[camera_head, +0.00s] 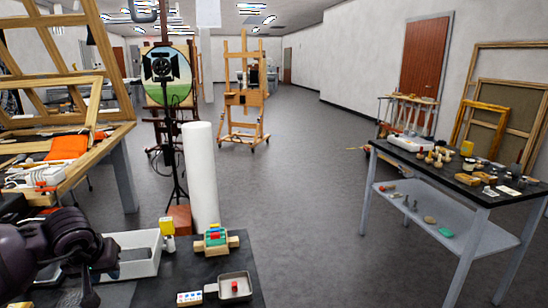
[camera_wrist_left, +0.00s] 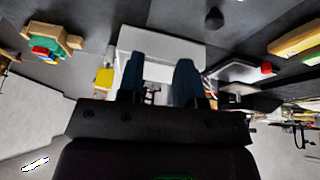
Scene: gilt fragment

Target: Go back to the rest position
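My left gripper (camera_head: 88,285) comes in at the bottom left of the head view, dark and partly cut off by the frame edge. It is beside the white tray (camera_head: 138,262) on the dark table. In the left wrist view its two blue fingers (camera_wrist_left: 159,78) stand apart with nothing held between them. The white tray (camera_wrist_left: 160,40) shows behind and past the fingertips there. My right gripper is in neither view.
The near dark table (camera_head: 190,275) holds a toy with coloured blocks (camera_head: 215,240), a small grey dish (camera_head: 236,289) and a yellow item (camera_head: 167,227). A white roll (camera_head: 201,175) stands behind. A wooden workbench (camera_head: 115,140) is left, another table (camera_head: 460,178) right. Grey floor lies clear between.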

